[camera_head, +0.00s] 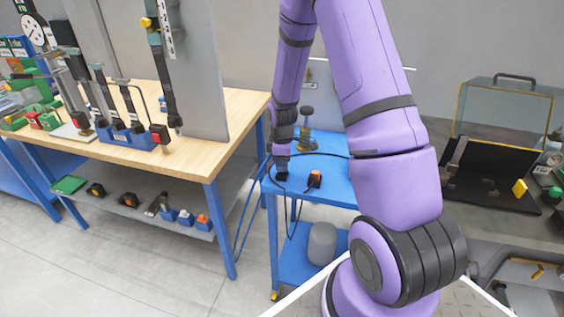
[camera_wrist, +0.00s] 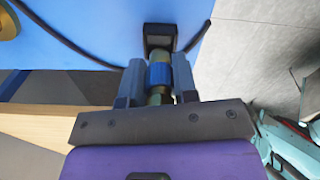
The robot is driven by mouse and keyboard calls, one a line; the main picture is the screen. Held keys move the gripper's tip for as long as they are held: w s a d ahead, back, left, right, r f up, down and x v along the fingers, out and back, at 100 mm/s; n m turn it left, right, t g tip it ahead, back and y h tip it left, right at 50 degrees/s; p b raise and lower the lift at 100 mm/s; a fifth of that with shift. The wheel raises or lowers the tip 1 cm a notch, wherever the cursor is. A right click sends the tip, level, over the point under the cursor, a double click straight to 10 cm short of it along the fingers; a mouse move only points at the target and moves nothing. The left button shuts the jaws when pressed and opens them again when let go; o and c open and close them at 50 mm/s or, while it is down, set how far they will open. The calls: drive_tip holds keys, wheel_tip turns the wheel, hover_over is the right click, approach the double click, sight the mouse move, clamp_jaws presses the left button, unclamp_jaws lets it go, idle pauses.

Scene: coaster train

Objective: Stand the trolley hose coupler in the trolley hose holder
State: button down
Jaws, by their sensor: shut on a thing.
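My gripper (camera_wrist: 158,72) is shut on the trolley hose coupler (camera_wrist: 158,76), a brass-coloured fitting with a blue band, in the wrist view. A dark square block (camera_wrist: 160,32), which looks like the trolley hose holder, lies just beyond the coupler's far end. The two overlap in the picture; I cannot tell whether the coupler is inside it or only in front. In the head view my gripper (camera_head: 281,163) is low over the left part of the blue trolley top (camera_head: 338,190). The coupler is too small and covered to make out there.
A black-and-orange block (camera_head: 314,179) stands on the trolley right of my gripper. A brass-coloured fitting (camera_head: 306,118) stands behind. Black hose (camera_head: 290,235) hangs over the trolley's front edge. A wooden workbench (camera_head: 215,140) is left; a dark open case (camera_head: 490,175) is right.

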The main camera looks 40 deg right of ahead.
drive_tip(key=shift+f, duration=1.15)
idle(0.4)
drive_tip(key=shift+r, duration=0.1)
drive_tip(key=shift+r, duration=1.3)
drive_tip(key=w+a+f+m, duration=0.1)
drive_tip(key=w+a+m, duration=0.2)
drive_tip(key=a+m, duration=0.2)
drive_tip(key=w+a+f+m, duration=0.2)
drive_tip(key=a+m, duration=0.3)
drive_tip(key=a, duration=0.3)
drive_tip(key=shift+w+f, duration=0.3)
drive_tip(key=shift+w, duration=0.1)
